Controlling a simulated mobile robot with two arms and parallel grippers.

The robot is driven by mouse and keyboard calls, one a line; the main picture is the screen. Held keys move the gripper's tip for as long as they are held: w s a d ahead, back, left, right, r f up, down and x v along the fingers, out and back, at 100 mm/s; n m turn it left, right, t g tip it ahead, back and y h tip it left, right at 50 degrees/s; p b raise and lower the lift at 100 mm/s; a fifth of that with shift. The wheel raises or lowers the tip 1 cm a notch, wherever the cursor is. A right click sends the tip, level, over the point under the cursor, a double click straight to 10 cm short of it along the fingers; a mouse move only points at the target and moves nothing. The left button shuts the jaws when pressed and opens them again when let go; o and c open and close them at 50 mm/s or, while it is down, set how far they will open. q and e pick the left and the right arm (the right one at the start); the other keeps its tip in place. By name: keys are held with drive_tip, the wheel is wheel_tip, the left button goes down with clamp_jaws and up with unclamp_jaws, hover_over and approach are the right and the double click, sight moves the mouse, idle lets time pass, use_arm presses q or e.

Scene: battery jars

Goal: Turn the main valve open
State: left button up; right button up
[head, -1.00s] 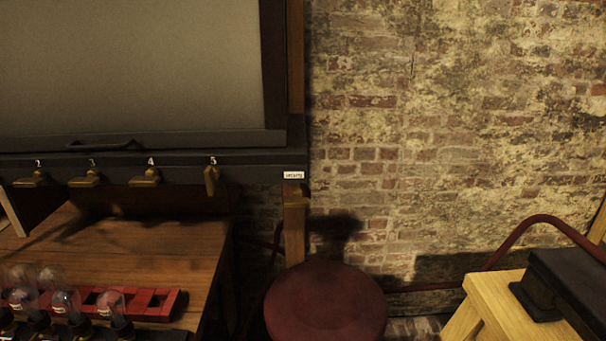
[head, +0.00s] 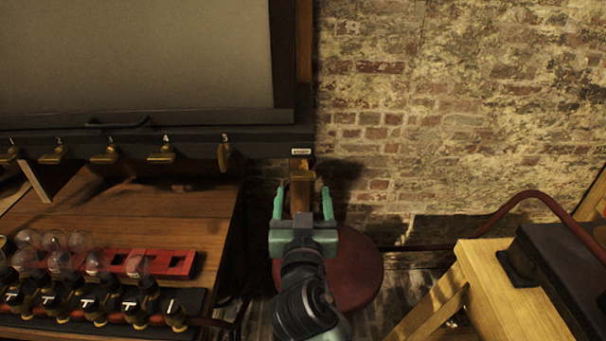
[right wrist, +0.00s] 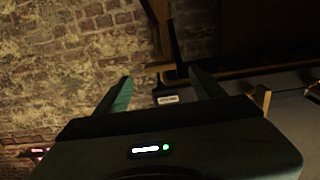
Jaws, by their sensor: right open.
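A brass-coloured piece (head: 302,178), which looks like the main valve's lever, hangs just below a small white label (head: 300,152) at the right end of the dark rail. The label's text is too small to read. My right gripper (head: 303,191) is open, its two green fingers pointing up on either side of the brass piece's lower part in the head view. I cannot tell whether they touch it. In the right wrist view the open fingers (right wrist: 160,78) point at the label (right wrist: 167,99). My left gripper is not in view.
Several numbered brass taps (head: 161,153) line the rail left of the label. A wooden bench (head: 120,210) at left holds glass jars (head: 96,262) and a red rack (head: 180,264). A red round stool (head: 355,275) stands under my right arm. A yellow wooden table (head: 505,300) is at right.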

sight(303, 179)
drive_tip(key=w+p, duration=0.1)
drive_tip(key=w, duration=0.6)
drive_tip(key=shift+w, duration=0.3)
drive_tip(key=c, duration=1.4)
